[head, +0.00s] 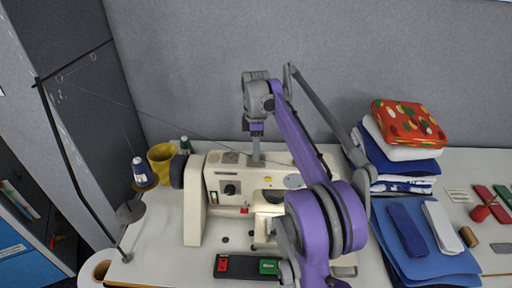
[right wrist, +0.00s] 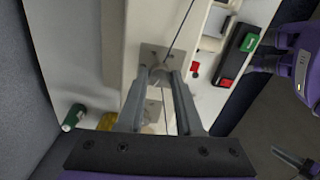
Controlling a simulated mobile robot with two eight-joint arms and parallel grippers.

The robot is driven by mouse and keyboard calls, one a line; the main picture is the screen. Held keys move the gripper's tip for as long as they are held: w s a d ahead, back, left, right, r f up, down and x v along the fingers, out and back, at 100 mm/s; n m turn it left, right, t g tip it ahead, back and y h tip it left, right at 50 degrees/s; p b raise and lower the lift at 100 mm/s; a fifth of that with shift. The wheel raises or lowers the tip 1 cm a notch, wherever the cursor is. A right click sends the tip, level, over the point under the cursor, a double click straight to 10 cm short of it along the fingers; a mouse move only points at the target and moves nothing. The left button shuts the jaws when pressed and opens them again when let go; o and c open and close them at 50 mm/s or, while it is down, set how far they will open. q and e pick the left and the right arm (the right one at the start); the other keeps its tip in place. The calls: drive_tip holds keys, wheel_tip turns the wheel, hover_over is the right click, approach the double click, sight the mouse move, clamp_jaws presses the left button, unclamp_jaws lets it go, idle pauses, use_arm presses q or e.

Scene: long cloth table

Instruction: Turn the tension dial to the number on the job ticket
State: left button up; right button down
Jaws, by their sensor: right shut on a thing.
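The cream sewing machine (head: 196,214) stands on the white table. A black round dial (head: 231,189) sits on its front face; its marks are too small to read. My right gripper (head: 256,161) points down at the machine's top. In the right wrist view its fingers (right wrist: 160,80) are shut on a small grey round part (right wrist: 158,74) over a metal plate, and I cannot tell whether this is the tension dial. A thread runs past the fingers. A small white card (head: 457,195) lies on the table at right, its print unreadable.
A blue thread cone (head: 140,172) on a stand and a yellow cup (head: 161,163) are at left. A green-and-red switch box (head: 243,267) lies in front. Folded cloth (head: 401,164) is stacked at right beside blue cloth (head: 426,255). A grey wall closes the back.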

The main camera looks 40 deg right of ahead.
drive_tip(key=m+p, duration=0.1)
drive_tip(key=m, duration=0.4)
drive_tip(key=shift+m, duration=0.3)
drive_tip(key=m, duration=0.6)
drive_tip(key=shift+p, duration=0.35)
drive_tip(key=m, duration=0.6)
drive_tip(key=shift+m, duration=0.3)
use_arm(q)
drive_tip(key=r, duration=0.1)
drive_tip(key=w+r, duration=0.1)
drive_tip(key=r, duration=0.1)
drive_tip(key=shift+w+r+p, duration=0.3)
drive_tip(key=shift+r, duration=0.05)
use_arm(e)
drive_tip(key=m, duration=0.6)
drive_tip(key=c, duration=0.6)
unclamp_jaws()
